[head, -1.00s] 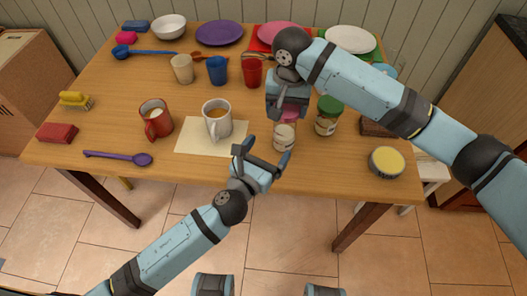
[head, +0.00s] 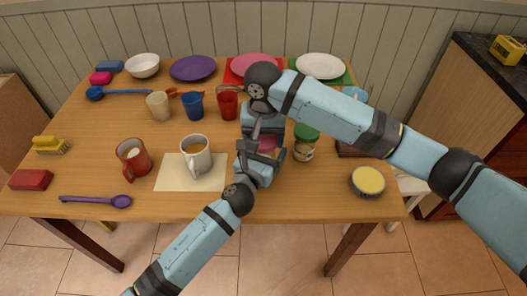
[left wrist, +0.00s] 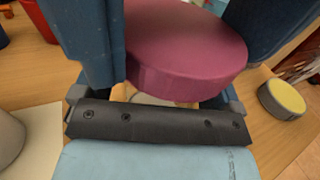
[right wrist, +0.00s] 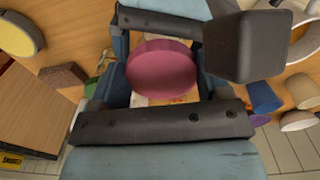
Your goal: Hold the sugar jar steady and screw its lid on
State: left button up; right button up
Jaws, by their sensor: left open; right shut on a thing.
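My right gripper (head: 263,130) comes from above and is shut on the lid. My left gripper (head: 267,154) is open, with its fingers on either side of the jar below. The jar body is mostly hidden; only a pale sliver shows under the lid in the left wrist view. I cannot tell how the lid sits on it.
A green-lidded jar (head: 305,149) stands close on the right, and a yellow-topped tub (head: 367,181) is farther right. A white mug (head: 196,157) on a cream mat (head: 172,178) stands left of my grippers. Cups and plates fill the back.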

pick_arm(q)
jog(key=c, duration=1)
jog(key=o, duration=1)
jog(key=shift+s, duration=0.1)
jog(key=v, duration=1.1)
jog(key=shift+s+a, duration=0.15)
jog(key=shift+s, duration=0.25)
